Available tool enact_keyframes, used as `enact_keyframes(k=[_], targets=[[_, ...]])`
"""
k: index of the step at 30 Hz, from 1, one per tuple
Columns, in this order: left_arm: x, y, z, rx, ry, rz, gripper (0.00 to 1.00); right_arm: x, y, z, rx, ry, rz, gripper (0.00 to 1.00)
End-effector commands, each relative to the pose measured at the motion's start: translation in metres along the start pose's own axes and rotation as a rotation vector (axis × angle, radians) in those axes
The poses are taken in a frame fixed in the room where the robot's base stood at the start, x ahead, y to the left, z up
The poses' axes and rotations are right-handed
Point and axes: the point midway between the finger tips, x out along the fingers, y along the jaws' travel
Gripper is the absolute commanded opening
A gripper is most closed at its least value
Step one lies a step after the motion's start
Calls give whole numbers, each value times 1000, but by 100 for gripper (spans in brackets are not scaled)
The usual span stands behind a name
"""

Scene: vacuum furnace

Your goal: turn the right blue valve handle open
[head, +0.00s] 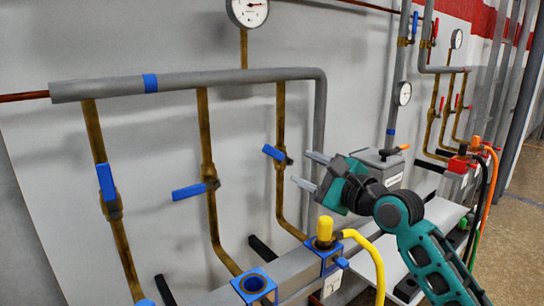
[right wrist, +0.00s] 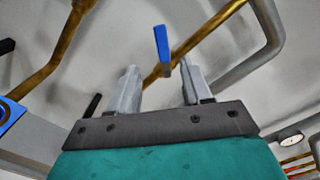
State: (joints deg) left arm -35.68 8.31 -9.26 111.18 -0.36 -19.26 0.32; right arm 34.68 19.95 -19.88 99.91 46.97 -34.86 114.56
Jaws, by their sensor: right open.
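The right blue valve handle (head: 274,153) sits on the rightmost of three brass pipes (head: 281,110), tilted, its left end higher. My right gripper (head: 301,172) is open just right of it, its two grey fingers pointing left toward the valve. In the right wrist view the handle (right wrist: 162,47) shows beyond the fingertips, nearer the right finger, and the open gripper (right wrist: 159,68) holds nothing. Whether a finger touches the valve cannot be told. My left gripper is not in view.
The middle blue handle (head: 188,191) lies nearly level, and the left blue handle (head: 106,182) stands nearly upright along its pipe. A grey pipe (head: 319,130) runs down close behind my right fingers. A yellow-capped fitting (head: 325,229) and yellow hose (head: 367,250) are below.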

Motion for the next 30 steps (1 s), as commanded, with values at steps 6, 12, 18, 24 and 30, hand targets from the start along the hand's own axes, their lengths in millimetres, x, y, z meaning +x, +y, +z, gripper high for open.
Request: enact_keyframes(k=[6,12,18,24,30], targets=[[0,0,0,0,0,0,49,6,-4,-2,0,15,-3,49],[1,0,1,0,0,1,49,28,-4,-1,1,14,-3,49],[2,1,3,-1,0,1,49,61,-4,-2,1,13,-3,49],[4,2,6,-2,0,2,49,91,-4,-2,1,13,-3,49],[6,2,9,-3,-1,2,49,115,-3,-3,0,12,-3,49]])
